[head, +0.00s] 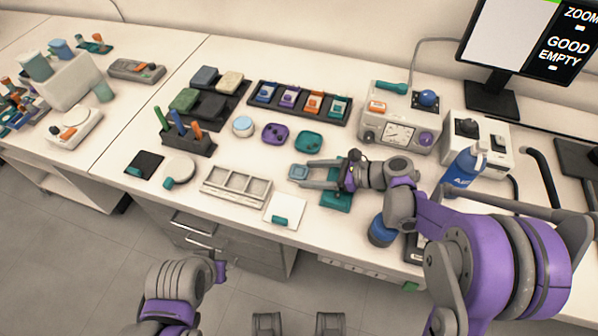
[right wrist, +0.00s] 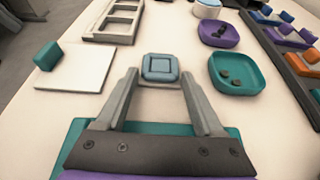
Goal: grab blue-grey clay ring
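The blue-grey clay ring (head: 299,173) is a small rounded square with a raised square rim, lying on the white bench top. In the right wrist view, the ring (right wrist: 160,68) sits between the tips of my right gripper (right wrist: 160,76). My right gripper (head: 306,174) is low over the bench and reaches in from the right. Its fingers are apart, one on each side of the ring, with a narrow gap seeming to show at each side. Part of my left arm shows at the lower left of the head view, but its gripper fingers do not show.
A teal mat (head: 337,198) lies under my right gripper. A purple dish (head: 275,134) and a teal dish (head: 309,141) lie behind the ring. A compartment tray (head: 236,200) and a white pad (head: 285,226) lie to its left. A blue bottle (head: 462,168) stands right.

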